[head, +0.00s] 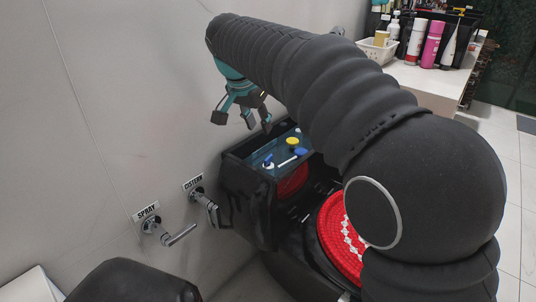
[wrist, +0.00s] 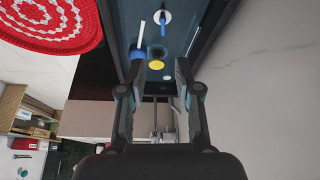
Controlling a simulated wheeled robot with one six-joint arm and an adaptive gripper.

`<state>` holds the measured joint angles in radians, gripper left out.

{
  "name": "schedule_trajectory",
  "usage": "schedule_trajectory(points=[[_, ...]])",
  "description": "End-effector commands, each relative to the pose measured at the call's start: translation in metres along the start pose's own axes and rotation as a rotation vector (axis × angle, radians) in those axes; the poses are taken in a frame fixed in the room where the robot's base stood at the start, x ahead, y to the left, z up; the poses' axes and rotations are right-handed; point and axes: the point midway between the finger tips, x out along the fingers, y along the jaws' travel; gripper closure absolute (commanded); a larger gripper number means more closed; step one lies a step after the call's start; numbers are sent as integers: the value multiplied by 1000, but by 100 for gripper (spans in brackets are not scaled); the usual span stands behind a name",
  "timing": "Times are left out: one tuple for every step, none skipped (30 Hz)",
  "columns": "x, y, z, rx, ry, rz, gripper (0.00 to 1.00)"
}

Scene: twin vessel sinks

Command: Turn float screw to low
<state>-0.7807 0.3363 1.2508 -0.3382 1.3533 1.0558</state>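The open black cistern (head: 236,172) stands against the wall with bluish water inside. In it I see a yellow round cap (head: 292,142), a white rod (head: 287,161), a blue piece (head: 301,151) and a white-and-blue fitting (head: 267,161). I cannot tell which small part is the float screw. My gripper (head: 243,121) is open and empty above the cistern, apart from these parts. In the wrist view, the yellow cap (wrist: 156,65) shows between the fingers (wrist: 160,73). The white rod (wrist: 141,34) with a blue end and the white-and-blue fitting (wrist: 162,17) lie farther up.
Wall valves labelled SPRAY (head: 158,229) and CISTERN (head: 203,198) stick out left of the cistern. A red-and-white round cover (head: 333,235) lies in front of it. A white counter (head: 430,82) with several bottles stands at the back right. The wall is close behind my gripper.

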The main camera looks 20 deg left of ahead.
Motion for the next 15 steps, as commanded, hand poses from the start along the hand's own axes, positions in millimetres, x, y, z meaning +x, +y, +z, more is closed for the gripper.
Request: schedule_trajectory(points=[[2, -4, 1, 1, 1, 2, 67], [3, -6, 2, 3, 1, 3, 67], [5, -7, 2, 4, 2, 3, 67], [8, -7, 2, 5, 2, 3, 67], [10, -7, 2, 5, 2, 3, 67], [15, -6, 2, 6, 2, 4, 67], [20, -6, 2, 6, 1, 5, 67], [24, -6, 2, 6, 1, 4, 67], [31, -6, 2, 5, 1, 4, 67], [37, -6, 3, 5, 0, 5, 67], [42, -6, 3, 4, 0, 5, 67], [50, -6, 3, 4, 1, 4, 67], [56, -6, 3, 4, 0, 5, 67], [62, -6, 3, 4, 0, 5, 67], [69, -6, 2, 4, 0, 5, 67]])
